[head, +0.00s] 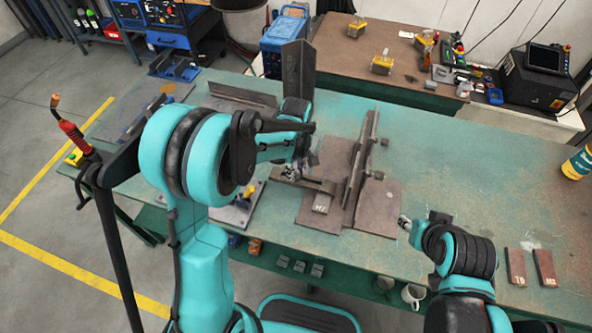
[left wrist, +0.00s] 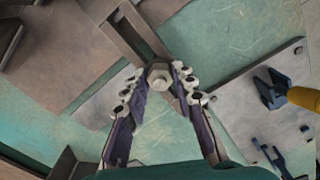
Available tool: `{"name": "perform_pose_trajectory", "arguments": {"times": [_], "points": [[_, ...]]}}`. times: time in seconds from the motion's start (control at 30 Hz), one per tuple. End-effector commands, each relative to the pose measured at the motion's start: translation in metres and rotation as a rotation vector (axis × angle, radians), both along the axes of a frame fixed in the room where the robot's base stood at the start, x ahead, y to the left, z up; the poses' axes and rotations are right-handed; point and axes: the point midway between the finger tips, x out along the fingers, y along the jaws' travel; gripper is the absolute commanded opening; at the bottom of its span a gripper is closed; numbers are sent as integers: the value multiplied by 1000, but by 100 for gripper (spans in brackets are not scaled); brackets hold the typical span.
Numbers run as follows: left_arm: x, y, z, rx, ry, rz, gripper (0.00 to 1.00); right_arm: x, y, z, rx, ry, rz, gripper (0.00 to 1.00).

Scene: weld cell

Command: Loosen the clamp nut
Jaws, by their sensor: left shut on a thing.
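The clamp nut (left wrist: 160,77), a pale hex nut, sits at the end of a slotted brown clamp bar (left wrist: 122,32) in the left wrist view. My left gripper (left wrist: 160,80) is shut on the nut, with one fingertip on each side of it. In the head view my left gripper (head: 293,172) is at the left end of the clamp bar (head: 312,183), and the nut is hidden there.
A grey plate with a yellow-handled toggle clamp (left wrist: 300,95) is close to the left gripper. Two brown blocks (head: 530,267) lie at right. The green table (head: 480,185) is clear around its right middle.

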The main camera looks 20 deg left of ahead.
Motion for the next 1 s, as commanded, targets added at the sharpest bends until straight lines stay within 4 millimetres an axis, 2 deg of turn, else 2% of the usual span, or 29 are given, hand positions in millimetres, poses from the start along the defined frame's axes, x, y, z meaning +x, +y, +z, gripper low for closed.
{"name": "perform_pose_trajectory", "arguments": {"times": [0.6, 1.0], "points": [[0, 0, 0, 0, 0, 559, 0, 0, 0, 0, 0, 0, 0, 40], [0, 0, 0, 0, 0, 767, 0, 0, 0, 1, 0, 0, 0, 40]]}}
